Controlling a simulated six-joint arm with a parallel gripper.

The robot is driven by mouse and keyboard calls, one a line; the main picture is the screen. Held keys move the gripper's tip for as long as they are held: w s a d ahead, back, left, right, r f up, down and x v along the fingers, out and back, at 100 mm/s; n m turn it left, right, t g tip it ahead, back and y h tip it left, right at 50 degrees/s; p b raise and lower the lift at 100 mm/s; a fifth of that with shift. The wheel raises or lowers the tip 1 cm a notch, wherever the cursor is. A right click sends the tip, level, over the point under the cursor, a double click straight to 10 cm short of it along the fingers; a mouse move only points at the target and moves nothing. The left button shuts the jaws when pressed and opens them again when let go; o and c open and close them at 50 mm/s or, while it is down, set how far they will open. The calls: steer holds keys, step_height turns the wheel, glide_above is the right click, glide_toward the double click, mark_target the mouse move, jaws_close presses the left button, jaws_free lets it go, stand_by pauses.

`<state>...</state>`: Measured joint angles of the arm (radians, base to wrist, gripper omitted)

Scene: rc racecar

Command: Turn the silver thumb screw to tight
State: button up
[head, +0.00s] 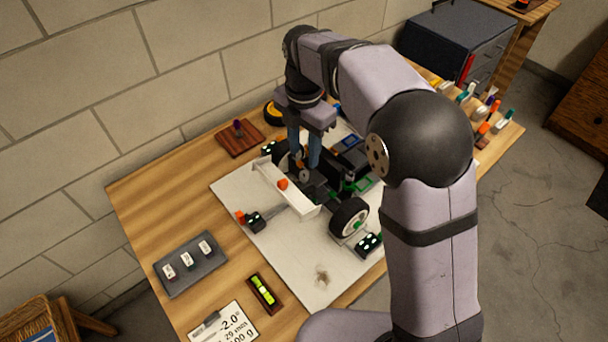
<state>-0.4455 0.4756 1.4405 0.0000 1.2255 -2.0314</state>
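The RC racecar (318,190) stands on a pale board with its white wing (285,190) toward the front left. My gripper (304,165) points down over the car just behind the wing. Its two blue fingers are visibly apart, with a gap between them. A small grey round part (305,176) shows by the fingertips. It may be the silver thumb screw, but it is too small to be sure. I cannot tell whether the fingers touch it. How tight the screw is does not show.
Small black scales (368,243) stand by the wheels. A grey tray (190,264), a level (264,291) and a card (223,325) lie at left. Several coloured tools (484,129) stand at the right edge. A wall rises behind.

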mark_target(304, 174)
steer(key=shift+f+p, duration=0.55)
steer(key=shift+f, duration=3.1)
steer(key=shift+c, duration=0.3)
